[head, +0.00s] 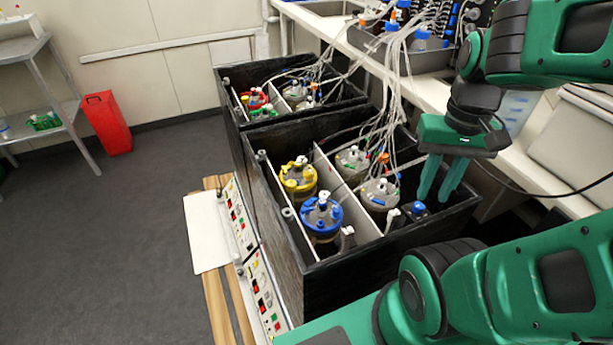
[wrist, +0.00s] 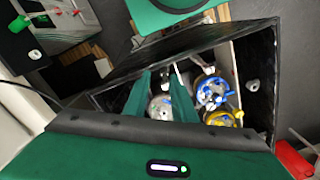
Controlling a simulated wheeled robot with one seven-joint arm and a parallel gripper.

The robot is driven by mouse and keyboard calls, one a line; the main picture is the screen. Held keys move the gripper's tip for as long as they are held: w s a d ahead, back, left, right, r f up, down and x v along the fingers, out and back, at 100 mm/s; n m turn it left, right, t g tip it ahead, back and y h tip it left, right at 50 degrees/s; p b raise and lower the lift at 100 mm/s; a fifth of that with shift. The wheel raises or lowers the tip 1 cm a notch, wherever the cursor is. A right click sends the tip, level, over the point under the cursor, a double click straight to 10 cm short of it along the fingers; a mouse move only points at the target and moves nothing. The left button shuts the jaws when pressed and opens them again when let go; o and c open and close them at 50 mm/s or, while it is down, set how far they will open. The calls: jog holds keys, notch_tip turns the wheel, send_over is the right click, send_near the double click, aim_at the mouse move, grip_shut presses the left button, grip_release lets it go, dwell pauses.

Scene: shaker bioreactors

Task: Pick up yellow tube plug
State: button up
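A vessel with a yellow lid (head: 298,176) stands in the left compartment of the nearer black box, behind a blue-lidded vessel. The yellow lid shows partly in the wrist view (wrist: 222,118), right of my fingers. Small pale and yellow fittings sit on top of it; I cannot tell which is the yellow tube plug. My gripper (head: 436,192) points down over the right side of the box, well to the right of the yellow lid. Its fingers are apart with nothing between them. In the wrist view, a clear-topped vessel (wrist: 160,106) shows beyond the gap between the fingers (wrist: 161,76).
The blue-lidded vessel (head: 322,217) is close to the yellow one. A white divider (head: 345,192) splits the nearer box (head: 280,240). Tubes (head: 398,90) hang from the bench into both boxes. A red bin (head: 106,122) stands on open floor at the left.

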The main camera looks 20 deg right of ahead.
jog(key=n, duration=0.1)
jog(key=n+t+y, duration=0.4)
jog(key=n, duration=1.9)
send_near(308, 172)
jog(key=shift+x, duration=4.5)
grip_shut()
